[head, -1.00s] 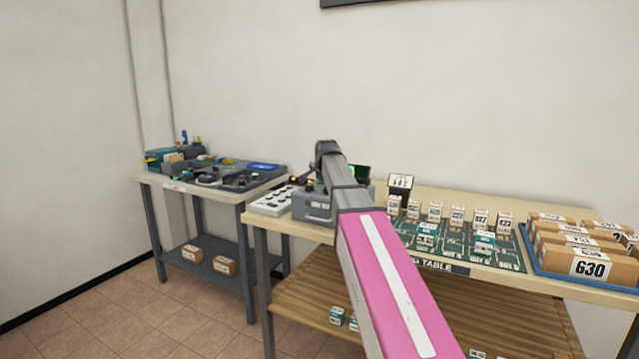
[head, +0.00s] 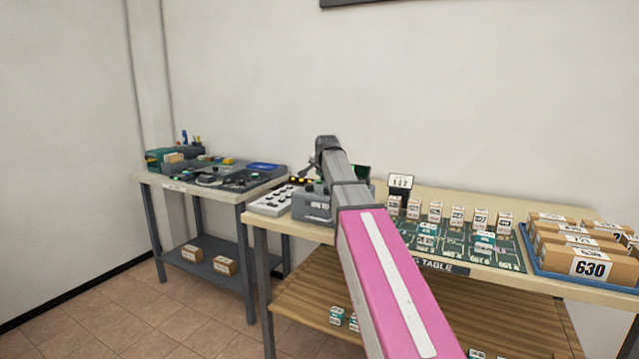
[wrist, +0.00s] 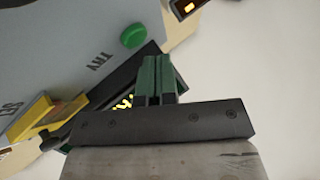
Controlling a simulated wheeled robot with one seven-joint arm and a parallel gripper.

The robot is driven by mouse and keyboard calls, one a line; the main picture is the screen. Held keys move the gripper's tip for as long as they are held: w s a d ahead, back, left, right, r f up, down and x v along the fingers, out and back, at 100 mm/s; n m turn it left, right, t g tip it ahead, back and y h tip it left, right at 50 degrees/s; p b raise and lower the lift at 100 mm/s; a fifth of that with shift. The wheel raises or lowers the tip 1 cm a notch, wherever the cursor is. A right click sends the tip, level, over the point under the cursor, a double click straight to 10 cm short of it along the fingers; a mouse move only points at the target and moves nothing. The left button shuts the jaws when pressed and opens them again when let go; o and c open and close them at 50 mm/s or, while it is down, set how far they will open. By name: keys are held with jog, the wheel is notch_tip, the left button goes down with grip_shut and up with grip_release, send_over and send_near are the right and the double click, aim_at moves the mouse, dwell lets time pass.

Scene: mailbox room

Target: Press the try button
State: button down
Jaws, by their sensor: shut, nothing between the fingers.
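The green round try button (wrist: 133,35) sits on a grey-blue box face (wrist: 70,45) in the wrist view, beside the letters "TRY", which read upside down. My gripper (wrist: 158,58) has its two dark green fingers together, with nothing between them. In the picture, the fingertips are just below and right of the button; whether they touch it, I cannot tell. In the head view the grey box (head: 313,207) stands on the table, partly hidden by my pink arm.
A yellow part (wrist: 40,117) lies near a "SET" label. In the head view, a white button panel (head: 272,200) is left of the box. Small numbered boxes stand on a green mat (head: 460,247) to the right. A blue tray (head: 560,262) holds brown parcels.

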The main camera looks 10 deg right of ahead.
aim_at(321, 182)
jog(key=shift+r, duration=2.55)
